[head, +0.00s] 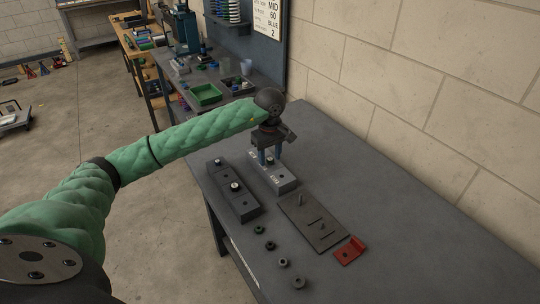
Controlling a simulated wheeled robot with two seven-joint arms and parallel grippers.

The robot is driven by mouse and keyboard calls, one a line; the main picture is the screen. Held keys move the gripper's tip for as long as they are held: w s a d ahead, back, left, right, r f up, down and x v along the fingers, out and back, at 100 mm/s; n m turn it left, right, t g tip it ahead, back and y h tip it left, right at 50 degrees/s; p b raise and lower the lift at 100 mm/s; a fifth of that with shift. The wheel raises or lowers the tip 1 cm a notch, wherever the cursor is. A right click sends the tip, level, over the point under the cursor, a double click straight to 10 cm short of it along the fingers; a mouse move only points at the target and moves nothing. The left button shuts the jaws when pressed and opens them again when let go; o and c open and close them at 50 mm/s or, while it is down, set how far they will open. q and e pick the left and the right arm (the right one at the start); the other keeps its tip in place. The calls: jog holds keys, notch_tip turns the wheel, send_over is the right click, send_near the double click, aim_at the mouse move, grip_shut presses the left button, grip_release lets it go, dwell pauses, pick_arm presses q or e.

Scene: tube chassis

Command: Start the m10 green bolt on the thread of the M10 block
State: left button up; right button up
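My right gripper is not in view.
A long dark block (243,208) with bolt heads lies left of the grey block. A slotted plate (322,231), a red bracket (348,252) and several small round parts (283,262) lie nearer. A green bin (205,94) stands behind. The bench's right side is clear, beside the wall.

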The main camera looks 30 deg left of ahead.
pick_arm(q)
jog(key=shift+r+p, duration=0.7)
jog(key=shift+r, duration=3.2)
